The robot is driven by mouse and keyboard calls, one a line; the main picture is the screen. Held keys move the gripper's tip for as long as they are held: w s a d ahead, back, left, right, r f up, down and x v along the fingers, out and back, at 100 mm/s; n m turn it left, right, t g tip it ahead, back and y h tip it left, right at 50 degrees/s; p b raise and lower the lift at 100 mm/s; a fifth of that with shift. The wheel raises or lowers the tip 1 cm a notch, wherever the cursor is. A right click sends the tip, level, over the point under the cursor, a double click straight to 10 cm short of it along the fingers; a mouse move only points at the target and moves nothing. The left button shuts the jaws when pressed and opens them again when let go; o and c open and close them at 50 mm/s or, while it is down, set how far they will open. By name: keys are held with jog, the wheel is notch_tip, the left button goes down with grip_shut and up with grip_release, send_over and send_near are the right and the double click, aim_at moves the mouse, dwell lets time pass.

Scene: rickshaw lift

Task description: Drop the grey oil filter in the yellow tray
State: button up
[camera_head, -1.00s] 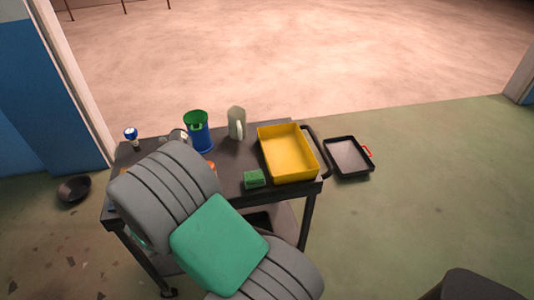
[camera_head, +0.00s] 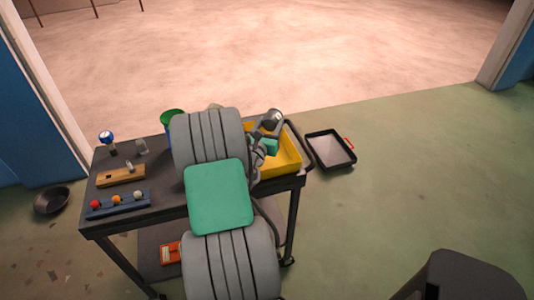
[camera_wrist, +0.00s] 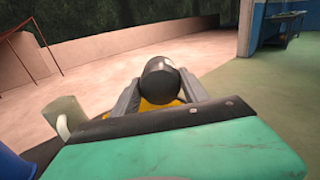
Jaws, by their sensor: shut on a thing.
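The grey oil filter (camera_head: 271,120) is a dark grey cylinder held at the end of my arm, over the yellow tray (camera_head: 287,158). My gripper (camera_wrist: 158,88) is shut on the filter, which also shows in the wrist view (camera_wrist: 160,78) between the two grey fingers. The tray is on the right end of the cart top, and my arm covers its left part. In the wrist view, a little of the tray's yellow (camera_wrist: 152,108) shows below the filter. The filter appears to be above the tray; its exact height is hard to tell.
The dark cart (camera_head: 160,212) carries a wooden block (camera_head: 121,176), a blue rack with coloured balls (camera_head: 117,204) and a green-rimmed can (camera_head: 172,117). A pale jug (camera_wrist: 64,117) stands left of my gripper. A black tray (camera_head: 330,148) and a dark bowl (camera_head: 52,200) lie on the floor.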

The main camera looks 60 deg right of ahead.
notch_tip(320, 180, down, 4)
jog(key=b, duration=0.3)
jog(key=shift+r, duration=0.1)
jog(key=shift+r, duration=0.1)
jog(key=o, duration=1.6)
jog(key=shift+o, duration=0.2)
jog(key=s+a+b, duration=0.1)
jog(key=a, duration=0.6)
jog(key=shift+a, duration=0.35)
jog(key=shift+s, duration=0.1)
